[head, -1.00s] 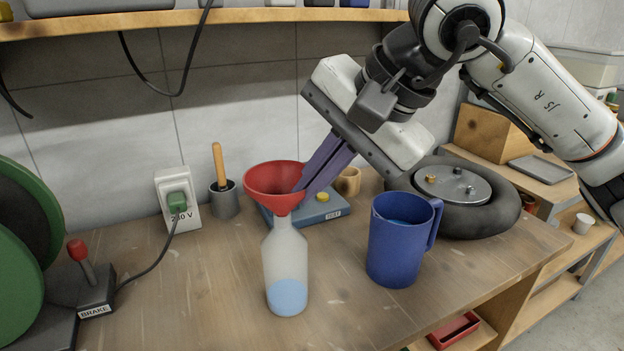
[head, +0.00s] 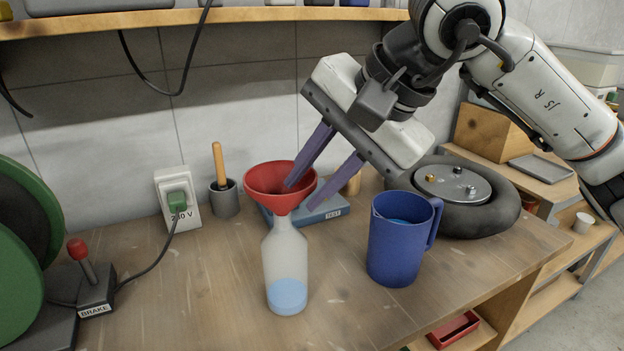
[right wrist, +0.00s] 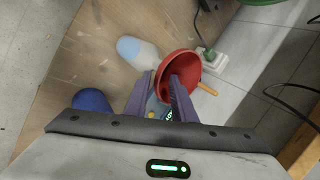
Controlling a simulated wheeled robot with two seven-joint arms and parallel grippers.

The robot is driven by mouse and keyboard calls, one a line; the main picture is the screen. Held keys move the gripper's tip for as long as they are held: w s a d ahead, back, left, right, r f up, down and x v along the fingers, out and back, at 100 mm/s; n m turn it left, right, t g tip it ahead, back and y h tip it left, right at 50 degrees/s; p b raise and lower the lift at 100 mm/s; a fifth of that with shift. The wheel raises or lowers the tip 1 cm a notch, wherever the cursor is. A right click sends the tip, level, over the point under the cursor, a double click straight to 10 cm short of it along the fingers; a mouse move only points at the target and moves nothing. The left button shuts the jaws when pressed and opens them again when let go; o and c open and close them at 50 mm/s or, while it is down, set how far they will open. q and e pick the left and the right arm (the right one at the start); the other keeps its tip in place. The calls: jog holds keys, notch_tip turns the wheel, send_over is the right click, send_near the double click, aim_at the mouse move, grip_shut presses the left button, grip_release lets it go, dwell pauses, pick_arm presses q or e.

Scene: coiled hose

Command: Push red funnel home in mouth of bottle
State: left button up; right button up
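The red funnel (head: 270,199) stands roughly upright on the mouth of the translucent bottle (head: 284,257), which holds some pale blue liquid. The cone's narrow end meets the bottle's top, and the spout is hidden, so I cannot tell how deep it sits. My right gripper (head: 300,197) is open at the funnel's right rim. One finger reaches over the funnel's bowl, and the other is outside it to the right. In the right wrist view the funnel (right wrist: 195,66) shows at the fingertips, with the bottle (right wrist: 138,50) beyond. My left gripper is not in view.
A blue jug (head: 392,248) stands to the right of the bottle, with a black wheel (head: 490,222) behind it. A blue scale (head: 330,208) lies behind the funnel. A brake lever (head: 88,266) and green reel are at the left. The bench in front is clear.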

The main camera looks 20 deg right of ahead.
jog(key=v, duration=1)
jog(key=shift+s+r, duration=0.1)
